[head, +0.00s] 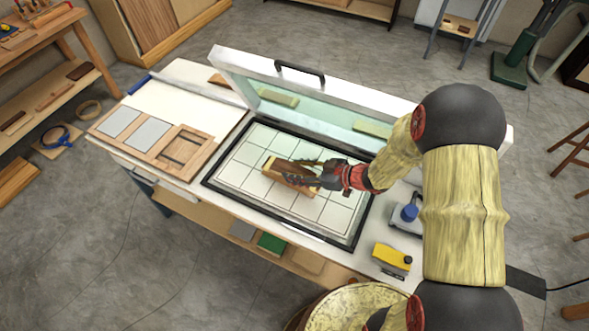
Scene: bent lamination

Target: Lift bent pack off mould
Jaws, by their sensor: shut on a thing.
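My gripper (312,176) is over the gridded bed of the press, shut on a small wooden piece (289,175), which looks like the bent pack. The piece lies at a slant, with a paler block-like end (269,163) at its upper left. I cannot tell the pack and the mould apart clearly here, nor whether the pack touches the mould or the bed. The fingers hide the piece's right part. The press bed (240,181) is white with grid lines and a black rim. Its lid (340,88) stands open behind, with a black handle.
A wooden frame with grey panels (150,133) lies on the bench left of the bed. A blue-topped device (407,214) and a yellow box (391,260) stand at the right. Coloured sheets (271,243) lie on a lower shelf in front. The bed's front is clear.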

